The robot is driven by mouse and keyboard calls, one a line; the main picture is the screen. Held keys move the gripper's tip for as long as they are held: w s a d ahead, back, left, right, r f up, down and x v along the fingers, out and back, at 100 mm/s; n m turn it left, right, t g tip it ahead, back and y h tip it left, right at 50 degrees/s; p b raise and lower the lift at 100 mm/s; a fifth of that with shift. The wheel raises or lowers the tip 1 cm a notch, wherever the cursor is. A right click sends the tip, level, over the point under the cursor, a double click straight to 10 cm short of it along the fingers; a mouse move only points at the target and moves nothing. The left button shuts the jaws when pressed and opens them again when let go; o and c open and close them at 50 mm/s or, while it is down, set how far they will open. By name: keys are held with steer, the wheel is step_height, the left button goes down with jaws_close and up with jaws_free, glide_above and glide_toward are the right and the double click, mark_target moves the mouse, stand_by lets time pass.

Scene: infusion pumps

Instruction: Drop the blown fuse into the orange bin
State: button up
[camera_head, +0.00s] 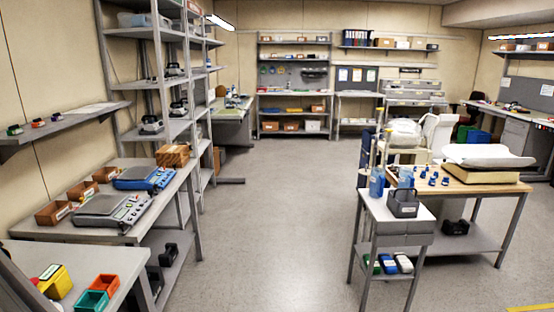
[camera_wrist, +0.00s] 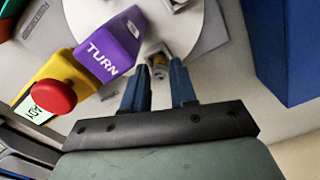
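In the wrist view, my gripper (camera_wrist: 158,88) has two dark blue fingers standing apart. A small metal cylinder with a yellowish band (camera_wrist: 160,68) shows in the gap near the fingertips, beside a round pale plate (camera_wrist: 195,30). It may be the fuse; I cannot tell whether it sits in a holder, and no finger clearly touches it. The orange bin (camera_head: 108,284) stands on the near left bench in the head view, behind a teal bin (camera_head: 92,300). My gripper does not show in the head view.
In the wrist view, a purple block marked TURN (camera_wrist: 108,47) and a yellow box (camera_wrist: 52,82) with a red button (camera_wrist: 53,97) lie left of the fingers. A large blue panel (camera_wrist: 285,50) stands at the right. In the head view, the middle floor (camera_head: 265,220) is clear.

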steer(key=c, duration=0.5)
steer(key=shift+o, duration=0.2)
steer(key=shift+r, duration=0.2)
steer(key=shift+r, duration=3.35)
steer(key=w+d+r, duration=0.1)
steer(key=w, duration=0.2)
steer(key=w+d+r+m, duration=0.1)
steer(key=w+d, duration=0.1)
steer(key=w, duration=0.1)
steer(key=w+d+r+m, duration=0.1)
steer(key=w+r, duration=0.1)
steer(key=w, duration=0.1)
steer(key=shift+d, duration=0.15)
steer(key=w+d+n, duration=0.1)
steer(key=w+d, duration=0.2)
steer(key=d, duration=0.5)
steer(key=w+d+n, duration=0.1)
steer(key=w+d, duration=0.3)
steer(key=d, duration=0.4)
steer(key=shift+s+a+f, duration=0.1)
steer(key=shift+a+f, duration=0.05)
steer(key=shift+f, duration=1.3)
steer(key=shift+s+a+f, duration=0.1)
steer(key=shift+f, duration=1.35)
